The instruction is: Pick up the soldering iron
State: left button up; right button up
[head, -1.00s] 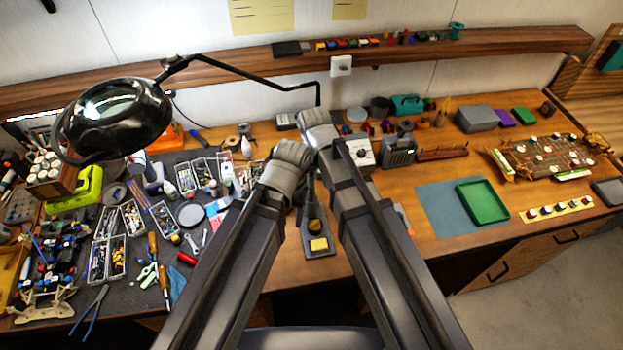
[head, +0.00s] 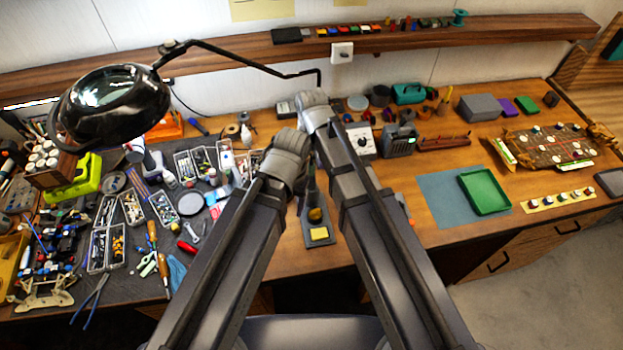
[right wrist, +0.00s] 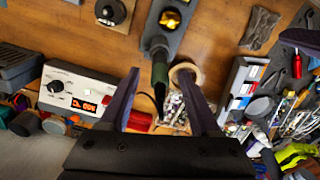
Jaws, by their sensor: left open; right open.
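The soldering iron stand (head: 319,236) with a yellow sponge sits on the bench, partly hidden behind my arms in the head view. The right wrist view shows the stand (right wrist: 177,42) with its brass ball, and a dark tapered part (right wrist: 158,62), seemingly the iron in its holder, pointing in between my right fingers. My right gripper (right wrist: 158,76) is open, with a finger on each side of that part; I cannot tell whether they touch it. In the head view my right gripper (head: 313,104) is the upper one. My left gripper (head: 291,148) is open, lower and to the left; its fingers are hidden.
The soldering station (head: 361,141) with its dial stands right of my right gripper. A magnifier lamp (head: 113,105) hangs at the left over a mat crowded with part trays and tools. A blue mat (head: 436,198) with a green tray (head: 484,192) lies at the right.

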aim_at(311, 175)
notch_tip(311, 175, down, 5)
jog(key=b, duration=0.4)
jog(key=shift+b, duration=0.3)
jog(key=shift+r, duration=0.1)
grip_shut()
